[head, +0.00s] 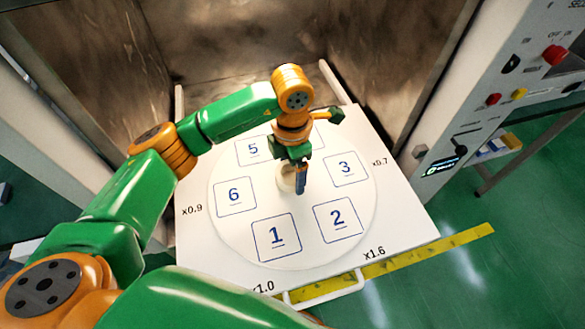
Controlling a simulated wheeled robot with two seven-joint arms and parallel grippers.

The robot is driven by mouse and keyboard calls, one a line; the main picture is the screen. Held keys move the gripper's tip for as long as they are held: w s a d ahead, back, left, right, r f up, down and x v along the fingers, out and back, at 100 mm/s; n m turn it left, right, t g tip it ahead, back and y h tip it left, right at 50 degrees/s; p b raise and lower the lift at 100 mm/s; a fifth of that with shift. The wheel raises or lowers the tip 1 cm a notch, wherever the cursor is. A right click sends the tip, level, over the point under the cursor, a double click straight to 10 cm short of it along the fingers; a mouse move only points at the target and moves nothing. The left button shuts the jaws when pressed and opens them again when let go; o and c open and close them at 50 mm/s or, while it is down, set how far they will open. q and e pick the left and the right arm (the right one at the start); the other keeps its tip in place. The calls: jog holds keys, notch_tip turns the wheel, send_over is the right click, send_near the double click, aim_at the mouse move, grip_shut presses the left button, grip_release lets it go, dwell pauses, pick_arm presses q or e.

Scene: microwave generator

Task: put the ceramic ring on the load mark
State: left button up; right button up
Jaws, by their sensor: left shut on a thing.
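My left gripper (300,188) points down over the middle of the round white turntable (285,250). It is shut on a cream, rounded thing that looks like the ceramic ring (286,181). The fingers hide much of the ring, and I cannot tell whether it touches the plate. Numbered squares lie around it: 1 (276,236), 2 (338,219), 3 (345,168), 5 (253,149) and 6 (235,196). Another square at the back is mostly hidden by my arm. I cannot tell which mark is the load mark. My right gripper is not in view.
The turntable sits on a white tray (400,225) with a front handle (325,292), before an open metal chamber (230,40). A control panel (500,70) with knobs stands at right. A yellow floor strip (450,243) runs in front.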

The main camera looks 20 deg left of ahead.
aim_at(293, 170)
pick_arm(q)
jog(key=shift+w+f, duration=0.25)
jog(key=shift+f, duration=0.4)
jog(key=shift+s+f, duration=0.1)
jog(key=shift+f, duration=0.05)
jog(key=o, duration=1.3)
notch_tip(293, 170, up, 12)
jog(key=shift+r, duration=0.25)
